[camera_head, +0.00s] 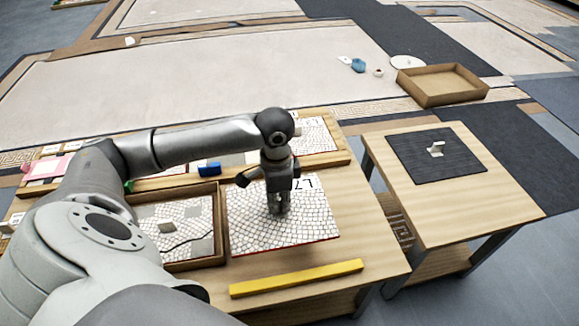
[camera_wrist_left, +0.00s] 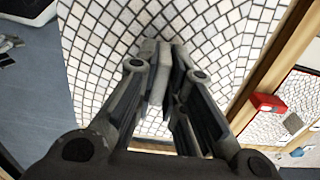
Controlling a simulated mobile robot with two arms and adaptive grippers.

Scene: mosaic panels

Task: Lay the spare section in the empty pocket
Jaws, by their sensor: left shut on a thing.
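A white mosaic panel with dark joints and an L7 mark (camera_head: 248,238) lies flat near the middle of the front table. My left gripper (camera_head: 278,208) points down over it and is shut on its upright grey handle. The left wrist view shows the fingers (camera_wrist_left: 165,85) closed around that handle, with the white tiles (camera_wrist_left: 215,35) beneath. I cannot tell whether the panel touches the table. The long wooden rack (camera_head: 342,158) behind has several pockets, partly hidden by my left arm, so I cannot tell which is empty. My right gripper is not in view.
Left of the panel is a wooden tray (camera_head: 222,232) with a mosaic piece inside. A yellow bar (camera_head: 297,278) lies in front. A blue block (camera_head: 209,168) is by the rack. The right table (camera_head: 500,200) bears a dark mat (camera_head: 408,160) with a small pale piece (camera_head: 436,148).

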